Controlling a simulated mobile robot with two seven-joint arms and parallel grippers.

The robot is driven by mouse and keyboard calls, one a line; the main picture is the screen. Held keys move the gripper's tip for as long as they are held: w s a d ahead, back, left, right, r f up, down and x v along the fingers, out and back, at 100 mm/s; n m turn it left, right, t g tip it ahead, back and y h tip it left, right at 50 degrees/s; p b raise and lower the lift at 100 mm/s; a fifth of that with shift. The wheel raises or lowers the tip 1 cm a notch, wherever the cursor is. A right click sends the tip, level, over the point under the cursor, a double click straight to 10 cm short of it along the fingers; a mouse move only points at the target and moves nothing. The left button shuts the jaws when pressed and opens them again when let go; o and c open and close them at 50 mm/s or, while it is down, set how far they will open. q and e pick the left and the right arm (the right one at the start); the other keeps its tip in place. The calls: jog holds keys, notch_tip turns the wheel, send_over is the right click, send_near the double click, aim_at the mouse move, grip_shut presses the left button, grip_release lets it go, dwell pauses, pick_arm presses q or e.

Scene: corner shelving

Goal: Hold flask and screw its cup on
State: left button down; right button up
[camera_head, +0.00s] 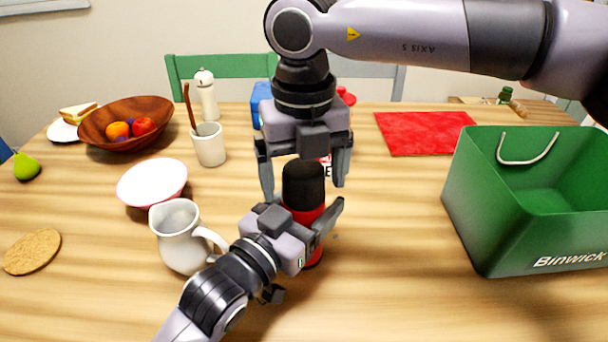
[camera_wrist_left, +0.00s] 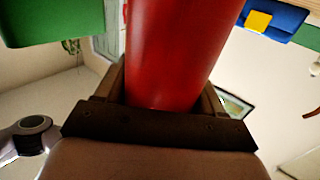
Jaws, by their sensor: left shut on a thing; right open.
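The red flask (camera_head: 309,218) stands upright on the table in the middle of the head view, with its black cup (camera_head: 303,183) on its top. Whether the cup is screwed tight cannot be seen. My left gripper (camera_head: 318,222) is shut around the flask's red body from the front left; the body (camera_wrist_left: 175,50) also fills the middle of the left wrist view between the fingers. My right gripper (camera_head: 305,178) points down from above, open, with one finger on each side of the black cup and gaps visible between them.
A white jug (camera_head: 178,238) stands close to my left wrist, with a pink-white bowl (camera_head: 152,184) behind it. A green crate (camera_head: 530,230) stands at the right. A white cup (camera_head: 209,146) and a wooden fruit bowl (camera_head: 126,128) stand back left.

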notch_tip(320, 180, up, 7)
jog(key=shift+r, duration=0.2)
dwell(0.3)
pick_arm(q)
jog(key=shift+c, duration=0.2)
grip_release()
jog(key=v, duration=0.7)
pick_arm(e)
jog(key=shift+r, duration=0.2)
pick_arm(q)
jog(key=shift+a+r+p, duration=0.1)
jog(key=shift+r+p, duration=0.05)
jog(key=shift+p, duration=0.2)
pick_arm(e)
jog(key=shift+r, duration=0.1)
